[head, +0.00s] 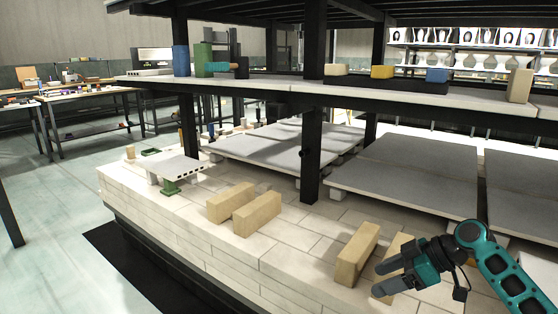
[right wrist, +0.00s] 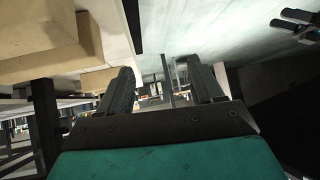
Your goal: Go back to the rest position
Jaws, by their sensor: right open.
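My right gripper (head: 388,277) is at the lower right of the head view, in front of the kiln car deck. Its dark fingers are apart with nothing between them, as the right wrist view (right wrist: 165,82) also shows. It overlaps a tan brick (head: 393,262) in the head view; I cannot tell whether they touch. Another tan brick (head: 357,254) stands just left of it. My left gripper does not show in the head view. A dark pronged shape (right wrist: 295,22) at the wrist view's upper right is not clear enough to name.
The brick deck (head: 215,236) carries two more tan bricks (head: 243,206) and grey slabs (head: 408,175). A black post (head: 311,165) rises to the upper shelf (head: 275,92), which holds coloured blocks. Work tables (head: 90,95) stand far left. The floor (head: 50,200) at left is open.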

